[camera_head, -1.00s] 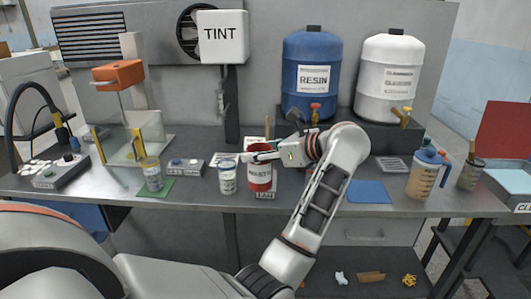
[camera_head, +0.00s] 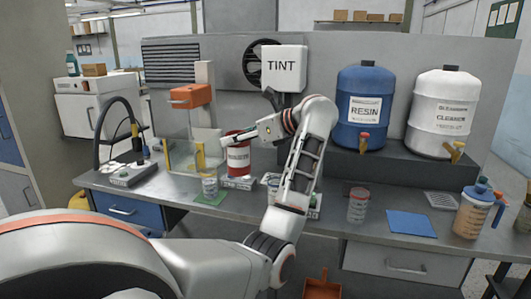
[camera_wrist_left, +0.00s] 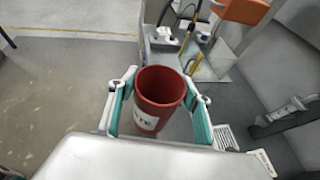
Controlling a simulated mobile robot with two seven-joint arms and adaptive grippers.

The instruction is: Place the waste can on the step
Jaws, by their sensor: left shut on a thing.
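The red waste can (camera_head: 237,157), with a white label, is held by my left gripper (camera_head: 250,137), which reaches in from its right side. In the left wrist view the open-topped can (camera_wrist_left: 158,98) sits between the two teal finger pads and looks empty. My right gripper is not in view.
A blue resin drum (camera_head: 364,112) and a white cleaner drum (camera_head: 441,112) stand on the step. A clear cup (camera_head: 209,184) and an orange-topped stand (camera_head: 190,97) are at left. Another cup (camera_head: 358,206) and a blue mat (camera_head: 411,224) lie right of my arm.

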